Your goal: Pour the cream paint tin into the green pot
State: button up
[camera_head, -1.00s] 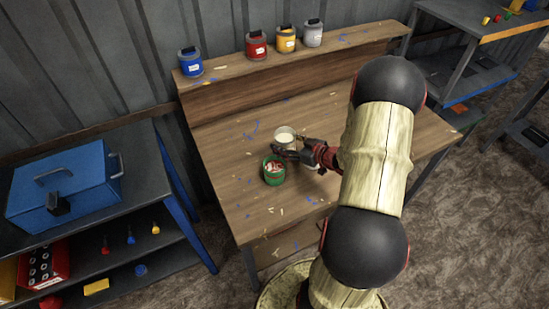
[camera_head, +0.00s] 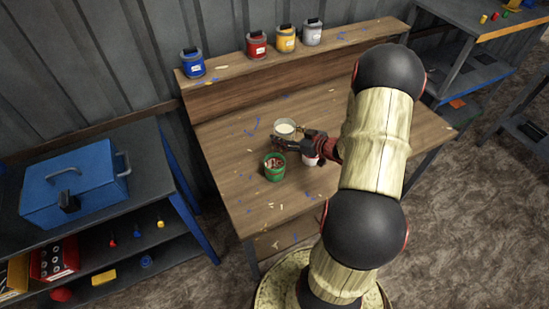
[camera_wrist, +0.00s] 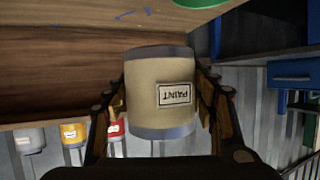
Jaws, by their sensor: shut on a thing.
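My gripper (camera_head: 281,143) is shut on the cream paint tin (camera_head: 285,128), with its fingers on both sides of the tin. The tin looks upright and open, with pale paint inside. In the wrist view the cream tin (camera_wrist: 160,95) appears upside down, as does the scene, with its PAINT label facing the camera. It appears to be held above the table. The green pot (camera_head: 274,173) stands on the table just in front of the tin, apart from it, with reddish and pale bits inside. Its edge (camera_wrist: 203,2) shows at the top of the wrist view.
A white-and-red tin (camera_head: 310,159) is partly hidden beneath my gripper. Blue (camera_head: 193,66), red (camera_head: 257,46), yellow (camera_head: 286,40) and grey (camera_head: 312,35) tins stand on the raised back shelf. The wooden table (camera_head: 235,185) has paint flecks and free room left of the pot.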

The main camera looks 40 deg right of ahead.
jog(key=shift+r, duration=0.35)
jog(key=s+a+r+p, duration=0.5)
jog(key=s+r+p, duration=0.4)
jog(key=r+p, duration=0.1)
jog(key=s+a+r+p, duration=0.6)
jog(key=s+r+p, duration=0.3)
jog(key=r+p, duration=0.1)
jog(key=shift+s+a+p, duration=0.25)
jog(key=shift+s+p, duration=0.1)
jog(key=shift+p, duration=0.35)
